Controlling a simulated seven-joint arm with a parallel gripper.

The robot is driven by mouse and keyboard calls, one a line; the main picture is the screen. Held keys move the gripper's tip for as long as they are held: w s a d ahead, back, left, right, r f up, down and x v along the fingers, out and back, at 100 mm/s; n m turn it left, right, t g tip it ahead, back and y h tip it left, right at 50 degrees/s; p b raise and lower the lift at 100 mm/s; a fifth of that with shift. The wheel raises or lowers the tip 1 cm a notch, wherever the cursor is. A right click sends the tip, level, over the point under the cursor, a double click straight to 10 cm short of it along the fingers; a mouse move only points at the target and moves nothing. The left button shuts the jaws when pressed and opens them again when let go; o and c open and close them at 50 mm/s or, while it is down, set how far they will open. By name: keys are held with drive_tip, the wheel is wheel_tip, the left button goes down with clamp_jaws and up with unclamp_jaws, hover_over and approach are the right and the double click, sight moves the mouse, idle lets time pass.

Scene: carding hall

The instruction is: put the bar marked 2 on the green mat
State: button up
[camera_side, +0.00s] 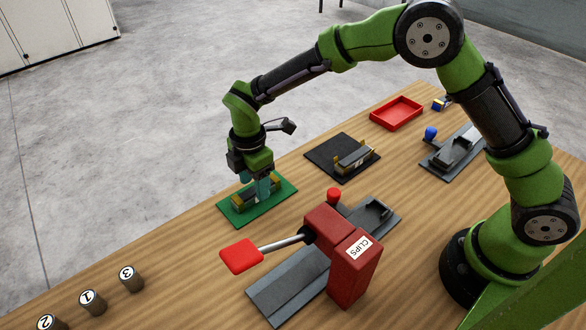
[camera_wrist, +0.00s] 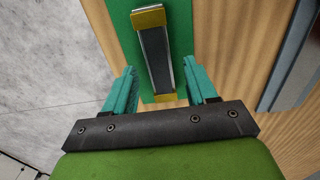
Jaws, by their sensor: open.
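The green mat (camera_side: 286,191) lies near the table's far left edge, and it also shows in the wrist view (camera_wrist: 122,15). A dark bar with yellow ends (camera_side: 238,206) lies on it; in the wrist view the bar (camera_wrist: 157,58) runs lengthwise between my fingers. My gripper (camera_side: 262,186) is open and low over this bar, with one teal fingertip on each side and gaps showing in the wrist view (camera_wrist: 160,82). A similar bar with yellow ends (camera_side: 355,157) lies on a black mat (camera_side: 322,155). I can read no number on either bar.
Short posts marked 2 (camera_side: 47,322), 1 (camera_side: 90,300) and 3 (camera_side: 130,277) stand at front left. A red lever press labelled CLIPS (camera_side: 350,275) stands in front of the mat. A red tray (camera_side: 397,113) and a grey fixture with blue knob (camera_side: 455,152) are further back.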

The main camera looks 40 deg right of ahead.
drive_tip(key=s+d+r+m+t+y, duration=0.1)
drive_tip(key=s+d+r+m, duration=0.15)
drive_tip(key=r, duration=0.65)
drive_tip(key=s+d+r+m+t, duration=0.1)
drive_tip(key=d+r+m, duration=0.25)
drive_tip(key=r, duration=0.55)
drive_tip(key=s+d+r+m+t, duration=0.1)
drive_tip(key=s+d+m+t, duration=0.1)
drive_tip(key=s+d+m, duration=0.4)
drive_tip(key=s+d+r+m+t+y, duration=0.1)
drive_tip(key=s+d+r+m+t, duration=0.1)
drive_tip(key=s+d+m, duration=0.4)
drive_tip(key=s+m+t, duration=0.1)
drive_tip(key=s+m, duration=0.3)
drive_tip(key=s, duration=0.1)
drive_tip(key=shift+s+r, duration=0.2)
drive_tip(key=shift+s, duration=0.05)
